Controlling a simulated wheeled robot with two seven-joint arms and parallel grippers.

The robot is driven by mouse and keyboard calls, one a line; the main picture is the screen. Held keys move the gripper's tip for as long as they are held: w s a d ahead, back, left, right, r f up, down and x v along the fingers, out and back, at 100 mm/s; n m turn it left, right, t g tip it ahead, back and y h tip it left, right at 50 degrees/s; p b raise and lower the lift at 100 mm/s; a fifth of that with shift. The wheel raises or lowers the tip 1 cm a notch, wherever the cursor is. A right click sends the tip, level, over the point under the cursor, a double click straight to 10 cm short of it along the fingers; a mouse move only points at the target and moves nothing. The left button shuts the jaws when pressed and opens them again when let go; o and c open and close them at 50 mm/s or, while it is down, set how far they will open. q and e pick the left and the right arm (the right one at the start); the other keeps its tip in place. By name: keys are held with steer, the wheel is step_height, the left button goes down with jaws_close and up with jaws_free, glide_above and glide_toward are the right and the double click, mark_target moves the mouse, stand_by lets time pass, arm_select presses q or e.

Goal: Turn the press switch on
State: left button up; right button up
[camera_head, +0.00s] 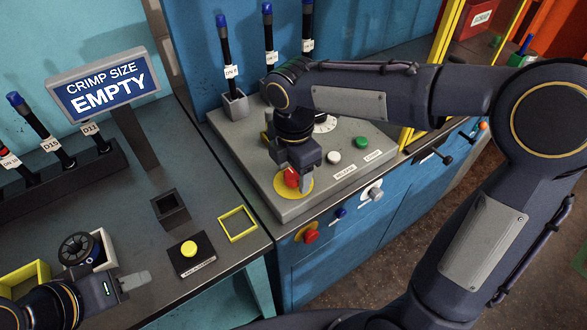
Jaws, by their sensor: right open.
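A grey control box (350,160) stands on the blue cabinet. On its top are a red button (291,177) on a yellow disc (281,185), a white button (334,157) and a green button (361,143). A red knob (311,236) on a yellow plate, a blue knob (340,212) and a grey knob (375,193) are on the cabinet front. I cannot tell which control is the press switch. My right gripper (300,182) points down, open, at the red button and partly covers it; contact is unclear. My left gripper (135,280) is at the lower left; its jaw opening is unclear.
The left bench carries a "CRIMP SIZE EMPTY" sign (104,84), a dark square holder (171,208), a yellow button box (190,250) and a yellow square frame (238,223). My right arm covers part of the box.

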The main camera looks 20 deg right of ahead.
steer(key=c, duration=1)
arm_select(q)
steer(key=shift+r, duration=0.1)
arm_select(e)
steer(key=shift+m, duration=0.3)
arm_select(q)
steer(key=shift+r+p, duration=0.4)
steer(key=shift+p, duration=0.1)
arm_select(e)
steer(key=m, duration=0.3)
steer(key=shift+r+m, duration=0.1)
steer(key=shift+m, duration=0.2)
steer(key=m, duration=0.9)
steer(key=shift+p, duration=0.4)
arm_select(q)
steer(key=shift+r, duration=0.45)
arm_select(e)
steer(key=m, duration=0.4)
steer(key=shift+m, duration=0.3)
